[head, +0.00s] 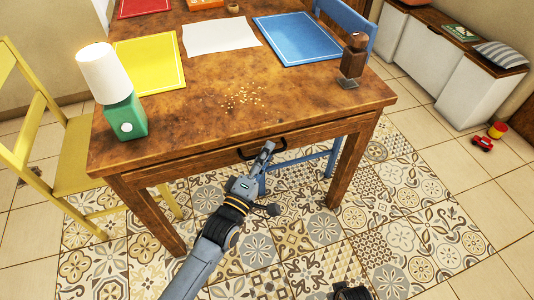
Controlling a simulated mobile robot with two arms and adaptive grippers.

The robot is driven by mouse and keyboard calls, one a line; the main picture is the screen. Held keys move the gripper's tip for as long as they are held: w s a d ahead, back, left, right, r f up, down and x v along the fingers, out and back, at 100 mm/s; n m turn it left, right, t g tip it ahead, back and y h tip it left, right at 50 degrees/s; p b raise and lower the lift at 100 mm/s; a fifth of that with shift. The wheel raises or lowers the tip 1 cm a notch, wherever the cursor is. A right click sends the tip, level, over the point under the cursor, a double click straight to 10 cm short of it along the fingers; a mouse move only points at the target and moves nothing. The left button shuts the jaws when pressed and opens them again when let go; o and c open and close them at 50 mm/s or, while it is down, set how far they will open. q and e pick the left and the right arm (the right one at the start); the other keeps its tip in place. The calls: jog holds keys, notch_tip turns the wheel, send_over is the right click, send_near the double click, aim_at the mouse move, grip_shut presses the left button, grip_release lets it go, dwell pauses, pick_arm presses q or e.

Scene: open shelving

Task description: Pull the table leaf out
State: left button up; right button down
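The wooden table (205,88) fills the upper middle of the head view. The table leaf (215,163) shows as a wooden front under the near edge of the top, and I see no clear gap showing it pulled out. A dark handle (247,154) sits on its front. My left gripper (267,148) reaches up to the handle, and its fingertips overlap it in the picture. The fingers are seen nearly edge-on, so I cannot tell whether they are closed around the handle. My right gripper cannot be made out; only a dark part of mine shows at the bottom edge.
On the table are a white-shaded lamp (107,80) with a green base, yellow (150,63), white (220,35) and blue (298,38) mats, a wooden mill (353,57) and crumbs (241,97). A yellow chair (72,160) stands left. The patterned floor in front is clear.

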pick_arm(q)
jog(key=shift+w+d, duration=0.15)
jog(key=shift+w, duration=0.1)
grip_shut()
